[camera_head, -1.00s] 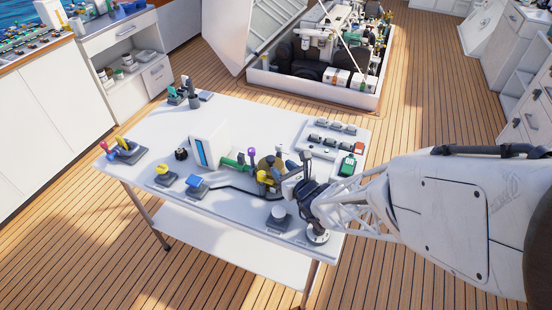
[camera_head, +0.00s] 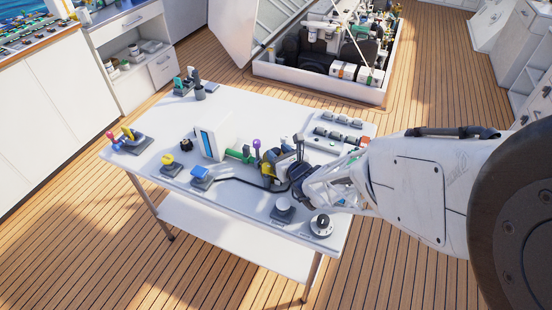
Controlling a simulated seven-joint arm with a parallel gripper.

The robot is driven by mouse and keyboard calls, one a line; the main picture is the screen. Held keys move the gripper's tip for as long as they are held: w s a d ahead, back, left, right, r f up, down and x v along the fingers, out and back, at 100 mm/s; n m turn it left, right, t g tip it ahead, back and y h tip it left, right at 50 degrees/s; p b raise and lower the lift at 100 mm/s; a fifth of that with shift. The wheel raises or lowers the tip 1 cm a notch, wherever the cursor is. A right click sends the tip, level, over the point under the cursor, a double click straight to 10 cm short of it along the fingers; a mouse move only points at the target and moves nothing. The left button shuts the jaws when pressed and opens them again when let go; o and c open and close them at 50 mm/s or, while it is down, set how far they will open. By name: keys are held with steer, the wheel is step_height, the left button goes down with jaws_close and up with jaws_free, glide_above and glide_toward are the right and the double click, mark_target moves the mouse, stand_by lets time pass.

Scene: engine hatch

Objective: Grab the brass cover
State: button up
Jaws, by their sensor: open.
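The brass cover (camera_head: 270,157) belongs to a small cluster of parts near the middle right of the white table (camera_head: 225,115). Only part of it shows, because my gripper is in front of it. My gripper (camera_head: 283,160) is open, with its fingers low over the table at the cover. I cannot tell whether the fingers touch the cover or stand around it. A yellow part (camera_head: 266,170) sits just below the cover, and a green part (camera_head: 238,154) lies to its left.
A white upright panel (camera_head: 215,137) and a blue-topped block (camera_head: 201,174) stand to the left. A round knob (camera_head: 283,207) and a black dial (camera_head: 321,224) are at the front right. A switch panel (camera_head: 333,142) lies behind. The table's back left is mostly clear.

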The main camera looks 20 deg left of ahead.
steer(key=shift+c, duration=0.2)
stand_by(0.3)
steer(key=c, duration=0.7)
steer(key=shift+r, duration=0.15)
steer(key=shift+r, duration=4.9)
